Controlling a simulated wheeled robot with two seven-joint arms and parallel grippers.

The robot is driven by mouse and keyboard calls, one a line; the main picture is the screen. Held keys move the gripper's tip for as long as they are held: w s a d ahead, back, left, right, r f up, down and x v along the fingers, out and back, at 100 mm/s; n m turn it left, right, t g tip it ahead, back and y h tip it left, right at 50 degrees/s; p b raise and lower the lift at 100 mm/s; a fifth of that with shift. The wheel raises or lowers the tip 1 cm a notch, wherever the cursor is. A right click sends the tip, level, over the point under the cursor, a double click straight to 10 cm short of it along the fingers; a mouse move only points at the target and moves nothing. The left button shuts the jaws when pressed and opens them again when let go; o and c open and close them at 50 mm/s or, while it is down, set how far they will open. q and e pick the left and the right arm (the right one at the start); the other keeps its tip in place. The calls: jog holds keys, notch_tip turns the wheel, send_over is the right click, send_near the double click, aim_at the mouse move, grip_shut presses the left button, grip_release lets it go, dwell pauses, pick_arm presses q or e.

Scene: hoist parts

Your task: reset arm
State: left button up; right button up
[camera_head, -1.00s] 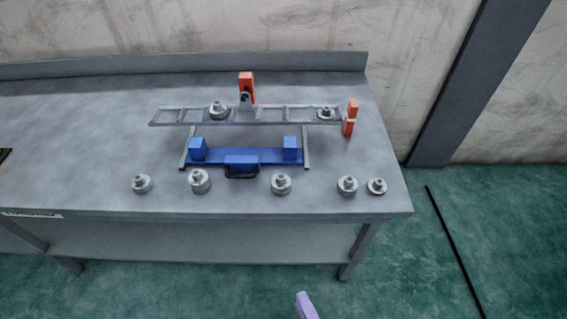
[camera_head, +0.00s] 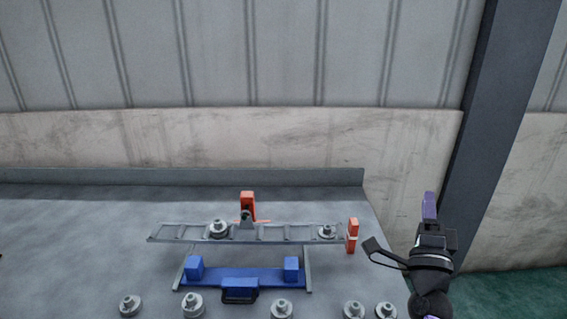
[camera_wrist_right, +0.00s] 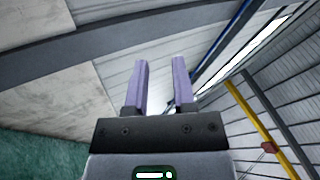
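My right gripper (camera_head: 429,207) is raised at the right side in the head view, right of the table's edge and pointing up. In the right wrist view its two purple fingers (camera_wrist_right: 161,80) stand apart with nothing between them. It is clear of the parts on the table. My left gripper is in neither view. A grey ladder-like beam (camera_head: 283,233) rests on a stand with a blue base (camera_head: 246,278). Two metal weights, a left one (camera_head: 219,229) and a right one (camera_head: 326,232), sit on the beam.
An orange block (camera_head: 352,236) is at the beam's right end, and another orange piece (camera_head: 247,203) is at its middle. Several metal weights (camera_head: 282,309) stand along the front of the grey table (camera_head: 90,240). A dark pillar (camera_head: 500,120) stands at the right.

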jog(key=w+d+r+m+h, duration=0.1)
jog(key=d+r+m+h, duration=0.25)
jog(key=r, duration=0.25)
jog(key=w+a+f+n+g+y, duration=0.25)
jog(key=n+y, duration=0.25)
jog(key=n, duration=0.7)
jog(key=w+a+f+n+g+y, duration=0.1)
jog(key=w+a+f+n+y, duration=0.25)
jog(key=n, duration=0.85)
jog(key=s+f+n+g+b, duration=0.15)
jog(key=s+f+g, duration=0.3)
jog(key=f, duration=1.25)
jog(key=s+f+g+b, duration=0.35)
jog(key=s+f, duration=0.25)
jog(key=f, duration=1)
jog(key=s+a+f+g+b, duration=0.2)
jog(key=s+f+g, duration=0.4)
jog(key=s+f, duration=1.3)
jog(key=s+a+f+g+b, duration=0.1)
jog(key=s+f, duration=0.3)
jog(key=s, duration=0.8)
jog(key=s+a+f+g+y+b, duration=0.1)
jog(key=s+f+g, duration=0.3)
jog(key=s, duration=0.9)
jog(key=shift+a+f+g+b, duration=0.3)
jog(key=shift+a+g+b, duration=0.05)
jog(key=shift+a+b, duration=0.15)
